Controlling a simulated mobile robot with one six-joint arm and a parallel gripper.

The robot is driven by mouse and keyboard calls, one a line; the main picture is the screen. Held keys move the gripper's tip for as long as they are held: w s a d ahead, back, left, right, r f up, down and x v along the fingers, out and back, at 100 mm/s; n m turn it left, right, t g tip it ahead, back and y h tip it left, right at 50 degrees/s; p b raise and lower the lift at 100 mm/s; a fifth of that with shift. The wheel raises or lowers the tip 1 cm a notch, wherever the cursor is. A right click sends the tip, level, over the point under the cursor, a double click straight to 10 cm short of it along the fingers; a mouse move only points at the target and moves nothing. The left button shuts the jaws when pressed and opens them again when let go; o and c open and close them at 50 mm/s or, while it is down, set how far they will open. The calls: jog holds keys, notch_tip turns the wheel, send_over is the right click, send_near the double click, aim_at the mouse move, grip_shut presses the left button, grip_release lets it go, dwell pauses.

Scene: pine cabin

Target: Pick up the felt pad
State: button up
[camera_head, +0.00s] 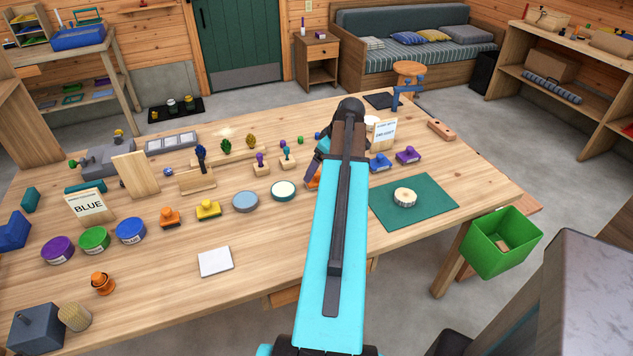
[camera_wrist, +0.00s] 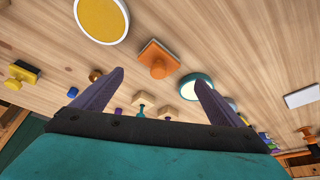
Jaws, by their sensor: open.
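A flat white square pad (camera_head: 215,261) lies on the front middle of the wooden table. It may be the felt pad, but I cannot tell for certain. A white slab at the right edge of the wrist view (camera_wrist: 303,97) looks like the same pad. My gripper (camera_wrist: 159,77) is open, its two purple-grey fingers apart with nothing held between them. It is over the table, well away from the white pad. An orange stamp (camera_wrist: 157,62) and a yellow disc with a white rim (camera_wrist: 102,18) lie beyond the fingertips. In the head view my arm hides most of the gripper.
Round tins in purple (camera_head: 58,250), green (camera_head: 94,240) and blue (camera_head: 131,231) stand left. A teal-rimmed tin (camera_head: 283,190) and yellow stamp (camera_head: 208,209) are mid-table. A green mat (camera_head: 414,206) holds a wood slice (camera_head: 405,197). A green bin (camera_head: 503,243) is right.

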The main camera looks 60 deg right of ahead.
aim_at(317, 173)
jog(key=shift+w+f, duration=0.1)
jog(key=shift+p+x, duration=0.95)
jog(key=shift+x, duration=1.5)
jog(key=shift+d, duration=0.15)
jog(key=c, duration=1.2)
jog(key=shift+o, duration=0.2)
jog(key=shift+r+b, duration=0.7)
jog(key=shift+r, duration=0.85)
jog(key=s+a+r+b, duration=0.1)
jog(key=s+a, duration=0.3)
jog(key=s, duration=0.3)
jog(key=s+a+b, duration=0.2)
jog(key=s+a, duration=0.2)
jog(key=s, duration=0.3)
jog(key=shift+s+r+b, duration=0.15)
jog(key=shift+r+b, duration=0.15)
jog(key=shift+r, duration=0.1)
